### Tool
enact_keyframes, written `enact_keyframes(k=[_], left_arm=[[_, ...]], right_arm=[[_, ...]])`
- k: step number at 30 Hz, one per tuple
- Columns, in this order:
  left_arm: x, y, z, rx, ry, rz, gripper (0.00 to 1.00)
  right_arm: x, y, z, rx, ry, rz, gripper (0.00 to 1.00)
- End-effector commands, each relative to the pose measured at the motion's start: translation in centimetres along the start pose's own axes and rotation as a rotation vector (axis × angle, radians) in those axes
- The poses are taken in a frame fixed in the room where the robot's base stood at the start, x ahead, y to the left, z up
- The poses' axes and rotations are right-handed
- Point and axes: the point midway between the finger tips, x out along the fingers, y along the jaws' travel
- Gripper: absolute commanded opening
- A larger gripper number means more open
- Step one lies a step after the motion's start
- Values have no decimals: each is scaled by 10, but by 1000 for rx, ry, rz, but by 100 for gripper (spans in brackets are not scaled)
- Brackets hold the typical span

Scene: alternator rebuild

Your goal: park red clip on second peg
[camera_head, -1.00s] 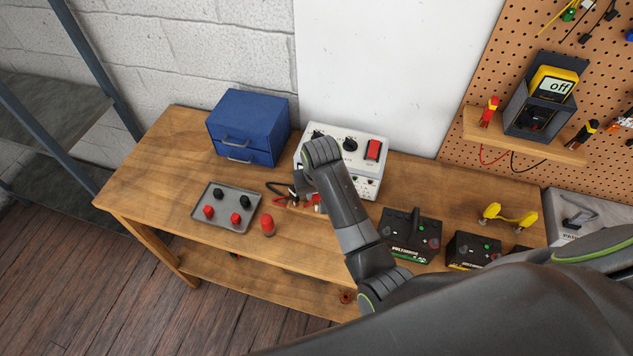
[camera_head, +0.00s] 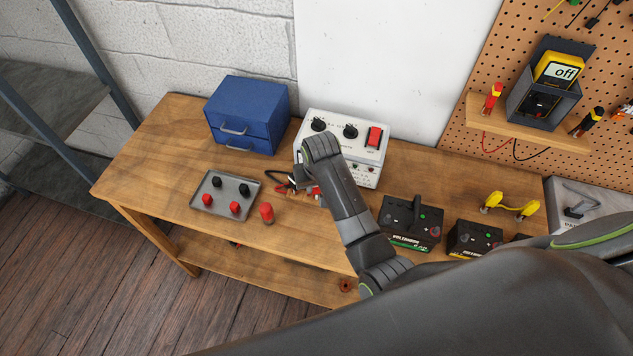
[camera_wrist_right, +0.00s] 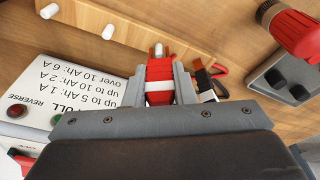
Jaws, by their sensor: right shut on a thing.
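My right gripper (camera_wrist_right: 159,85) is shut on the red clip (camera_wrist_right: 160,90), which sits between its two fingers in the right wrist view. In the head view the clip is a small red patch (camera_head: 313,190) beside my wrist, partly hidden. A wooden peg strip (camera_wrist_right: 130,20) with white pegs lies just beyond the fingers. Two bare pegs (camera_wrist_right: 108,32) stand to the left. A white tip shows at the clip's far end; I cannot tell whether it is a peg inside the clip. A black clip (camera_wrist_right: 209,80) is right beside the right finger. My left gripper is out of view.
The charger (camera_head: 345,150) stands close beside my right wrist. A grey tray (camera_head: 215,211) with red and black caps and a red cylinder (camera_head: 266,213) are to the left. Batteries (camera_head: 410,222) stand to the right. A blue drawer box (camera_head: 245,115) is behind. Front-left tabletop is clear.

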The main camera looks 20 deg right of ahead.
Motion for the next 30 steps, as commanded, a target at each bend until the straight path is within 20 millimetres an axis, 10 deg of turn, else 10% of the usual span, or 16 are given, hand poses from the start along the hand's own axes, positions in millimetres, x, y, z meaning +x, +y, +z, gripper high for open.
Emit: enact_keyframes(k=[8,9,14,30], left_arm=[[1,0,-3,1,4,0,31],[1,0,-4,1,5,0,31],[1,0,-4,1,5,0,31],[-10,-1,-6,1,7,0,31]], right_arm=[[1,0,0,0,0,0,12],[1,0,0,0,0,0,29],[1,0,0,0,0,0,49],[-35,0,-8,0,3,-1,49]])
